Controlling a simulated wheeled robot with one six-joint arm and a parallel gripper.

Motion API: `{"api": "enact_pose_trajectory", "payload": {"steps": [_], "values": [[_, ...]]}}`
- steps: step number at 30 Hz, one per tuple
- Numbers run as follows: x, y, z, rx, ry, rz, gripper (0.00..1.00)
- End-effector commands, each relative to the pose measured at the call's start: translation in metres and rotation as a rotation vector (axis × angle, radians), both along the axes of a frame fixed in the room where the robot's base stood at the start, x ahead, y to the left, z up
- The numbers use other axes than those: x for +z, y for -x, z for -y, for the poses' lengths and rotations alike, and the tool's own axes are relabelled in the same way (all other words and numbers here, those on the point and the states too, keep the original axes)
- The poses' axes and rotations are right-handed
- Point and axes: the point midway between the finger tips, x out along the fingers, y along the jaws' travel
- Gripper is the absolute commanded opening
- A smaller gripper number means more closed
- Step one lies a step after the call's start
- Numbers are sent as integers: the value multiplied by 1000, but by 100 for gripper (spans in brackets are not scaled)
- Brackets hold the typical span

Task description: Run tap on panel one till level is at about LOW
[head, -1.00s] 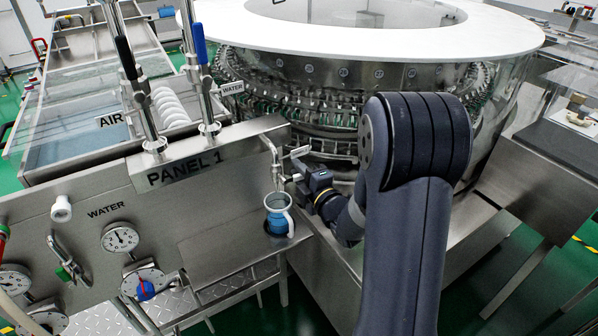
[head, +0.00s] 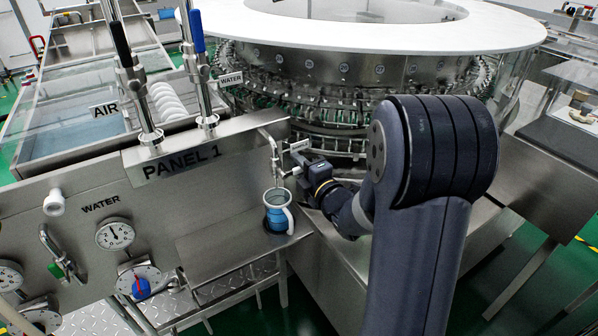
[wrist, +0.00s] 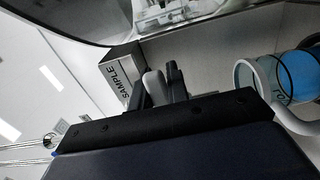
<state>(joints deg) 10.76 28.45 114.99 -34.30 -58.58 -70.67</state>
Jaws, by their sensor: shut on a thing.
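The tap (head: 273,152) stands at the right end of panel one (head: 185,160), with its spout pointing down. A blue and white jug (head: 278,213) stands upright under it on the steel shelf, handle to the right. My gripper (head: 296,170) is just right of the tap, above the jug. In the wrist view my gripper (wrist: 165,86) is shut on a pale grey tap handle (wrist: 154,88). The jug's rim, handle and part of its blue side show at the right (wrist: 275,82). The level inside and the LOW mark are not readable. I cannot tell whether water runs.
A SAMPLE plate (wrist: 124,80) is close beside the fingers in the wrist view. The large round washer (head: 340,75) stands behind the tap. Panel gauges (head: 115,235) and valves are at the left. The shelf (head: 215,245) is bare left of the jug.

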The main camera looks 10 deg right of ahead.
Motion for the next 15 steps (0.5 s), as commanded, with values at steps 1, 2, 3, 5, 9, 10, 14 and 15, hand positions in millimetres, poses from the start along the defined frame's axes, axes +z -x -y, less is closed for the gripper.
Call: {"api": "enact_pose_trajectory", "payload": {"steps": [1, 2, 3, 5, 9, 10, 14, 15], "values": [[-1, 0, 0, 0, 10, 3, 0], [0, 0, 0, 0, 11, 4, 0], [0, 0, 0, 0, 14, 3, 0], [1, 0, 0, 0, 14, 3, 0], [1, 0, 0, 0, 14, 3, 0], [1, 0, 0, 0, 14, 3, 17], [1, 0, 0, 0, 13, 3, 28], [1, 0, 0, 0, 12, 3, 31]]}}
